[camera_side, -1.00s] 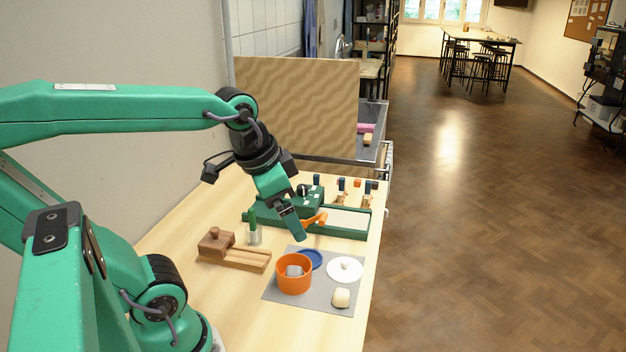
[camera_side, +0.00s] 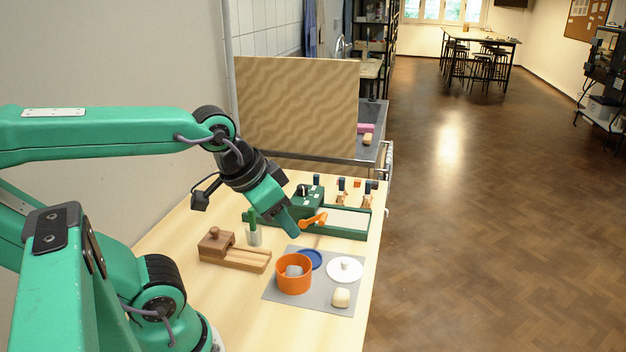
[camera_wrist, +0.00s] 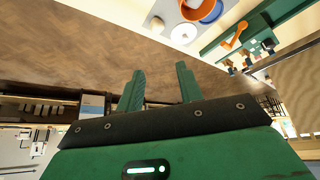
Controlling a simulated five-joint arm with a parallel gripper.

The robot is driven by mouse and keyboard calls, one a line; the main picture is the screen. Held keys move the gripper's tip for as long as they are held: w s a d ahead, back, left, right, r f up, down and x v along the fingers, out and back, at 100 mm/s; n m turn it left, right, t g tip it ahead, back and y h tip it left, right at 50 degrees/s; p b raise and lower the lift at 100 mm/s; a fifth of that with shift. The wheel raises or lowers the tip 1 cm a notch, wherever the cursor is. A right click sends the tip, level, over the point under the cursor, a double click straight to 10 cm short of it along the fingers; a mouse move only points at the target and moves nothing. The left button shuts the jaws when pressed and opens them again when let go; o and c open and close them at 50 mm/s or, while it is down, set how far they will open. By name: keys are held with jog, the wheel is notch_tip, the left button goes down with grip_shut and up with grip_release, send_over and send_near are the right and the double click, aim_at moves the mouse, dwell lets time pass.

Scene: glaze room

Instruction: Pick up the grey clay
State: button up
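The grey clay (camera_side: 293,271) is a small lump inside the orange pot (camera_side: 294,286), which stands on the grey mat (camera_side: 275,297). In the wrist view the orange pot (camera_wrist: 186,12) is cut off at the top edge, with a bit of the grey clay (camera_wrist: 194,3) in it. My gripper (camera_side: 293,231) hangs in the air above and behind the pot, slanted down to the right, apart from the clay. In the wrist view my gripper's two fingers (camera_wrist: 161,78) stand apart with nothing between them.
A blue disc (camera_side: 310,258), a white round piece with a knob (camera_side: 345,271) and a cream lump (camera_side: 341,298) lie by the pot. A wooden block tool (camera_side: 234,257) is at left.

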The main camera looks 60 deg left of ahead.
jog(key=shift+w, duration=0.1)
jog(key=m+g, duration=0.6)
jog(key=m, duration=0.2)
send_near(294, 270)
jog(key=s+d, duration=0.2)
jog(key=shift+w, duration=0.2)
jog(key=shift+f, duration=0.1)
jog(key=shift+f+n, duration=0.3)
jog(key=shift+f, duration=0.85)
jog(key=shift+w+d+f, duration=0.1)
jog(key=shift+f, duration=2.5)
